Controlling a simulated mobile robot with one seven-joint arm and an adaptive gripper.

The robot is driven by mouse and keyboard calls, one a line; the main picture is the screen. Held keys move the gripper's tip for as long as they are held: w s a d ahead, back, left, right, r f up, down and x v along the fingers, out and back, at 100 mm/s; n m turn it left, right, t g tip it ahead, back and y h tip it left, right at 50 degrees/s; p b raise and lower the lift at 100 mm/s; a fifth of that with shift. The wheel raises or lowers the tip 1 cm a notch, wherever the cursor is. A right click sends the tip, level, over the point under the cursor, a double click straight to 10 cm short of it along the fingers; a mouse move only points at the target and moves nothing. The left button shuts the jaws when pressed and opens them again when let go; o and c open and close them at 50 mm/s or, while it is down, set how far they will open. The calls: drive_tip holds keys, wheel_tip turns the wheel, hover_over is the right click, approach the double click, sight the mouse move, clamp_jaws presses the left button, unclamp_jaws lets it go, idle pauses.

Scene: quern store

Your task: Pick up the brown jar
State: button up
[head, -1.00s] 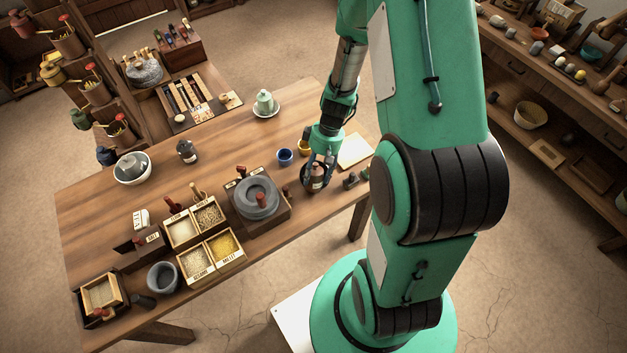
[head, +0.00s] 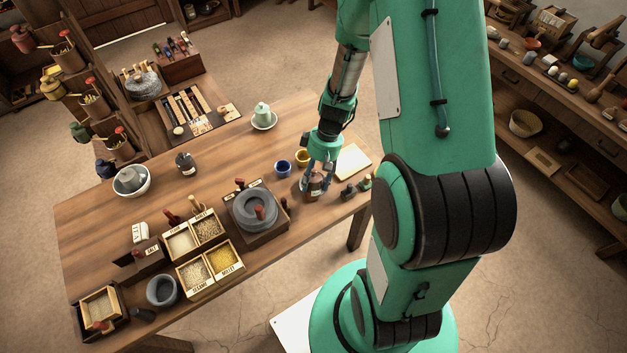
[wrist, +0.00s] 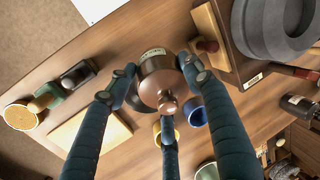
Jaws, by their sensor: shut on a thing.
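The brown jar (head: 316,188) is at the right end of the wooden table in the head view. In the wrist view the jar (wrist: 158,82) shows its rounded brown body, a pale label and a knobbed lid. My gripper (head: 318,178) comes down over it from above. In the wrist view the fingers of my gripper (wrist: 160,88) stand around the jar and press on its sides. The jar looks upright in the head view. I cannot tell whether its base touches the table, as the fingers partly hide it.
A blue cup (head: 283,169) and a yellow cup (head: 302,158) stand just behind the jar. The stone quern (head: 254,212) is close on the left. The table's front edge is near.

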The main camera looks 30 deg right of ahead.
drive_tip(key=s+a+r+p, duration=0.1)
drive_tip(key=s+a, duration=0.2)
drive_tip(key=s, duration=1.2)
drive_tip(key=shift+a+r, duration=0.15)
drive_tip(key=shift+a, duration=0.25)
drive_tip(key=shift+w+d, duration=0.1)
drive_tip(key=shift+w, duration=0.05)
drive_tip(key=shift+w+d+t+h+p, duration=0.25)
drive_tip(key=shift+w+d+t+h, duration=0.15)
drive_tip(key=shift+w+t+h, duration=0.25)
drive_tip(key=shift+w+d+t+h+p, duration=0.2)
drive_tip(key=shift+w+d+t+h, duration=0.25)
drive_tip(key=shift+w+h, duration=0.25)
drive_tip(key=shift+s, duration=0.1)
drive_tip(key=shift+w+d+f+p, duration=0.2)
drive_tip(key=shift+w+d, duration=0.5)
drive_tip(key=shift+w, duration=1.9)
drive_tip(key=shift+w+d+f+p, duration=0.1)
drive_tip(key=shift+w+d+f, duration=0.45)
drive_tip(key=shift+w, duration=2)
drive_tip(key=shift+w+d+f+p, duration=0.1)
drive_tip(key=shift+w+d, duration=0.8)
drive_tip(key=shift+w, duration=1.7)
drive_tip(key=shift+c, duration=0.2)
